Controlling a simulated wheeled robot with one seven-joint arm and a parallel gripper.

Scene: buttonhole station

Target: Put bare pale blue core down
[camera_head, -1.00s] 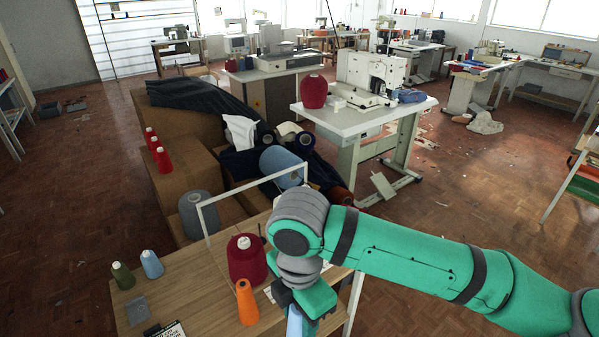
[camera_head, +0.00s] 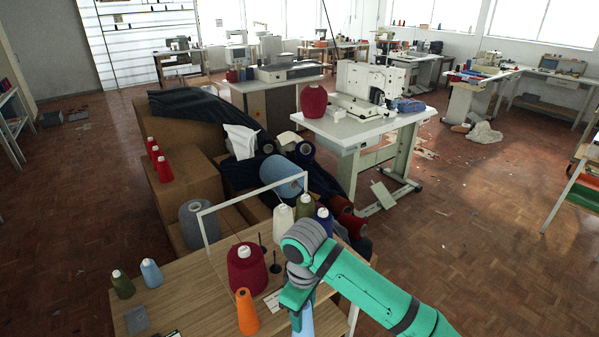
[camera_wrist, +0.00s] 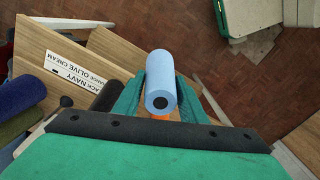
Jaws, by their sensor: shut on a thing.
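My gripper (camera_head: 299,306) is shut on the bare pale blue core (camera_head: 306,323), over the right front part of the wooden table. The core is cut off by the bottom edge of the head view. In the wrist view the pale blue core (camera_wrist: 160,72) is a smooth blue cylinder between the fingers, with a dark hole in its near end. A bit of orange shows just below that end. I cannot tell whether the core touches the tabletop.
On the wooden table (camera_head: 190,290) stand a dark red cone (camera_head: 246,270), an orange cone (camera_head: 247,312), an olive cone (camera_head: 122,285) and another pale blue cone (camera_head: 151,273). Cream (camera_head: 283,224), olive and navy spools stand behind my gripper. A white frame (camera_head: 204,232) rises there. A colour-name label (camera_wrist: 75,68) lies nearby.

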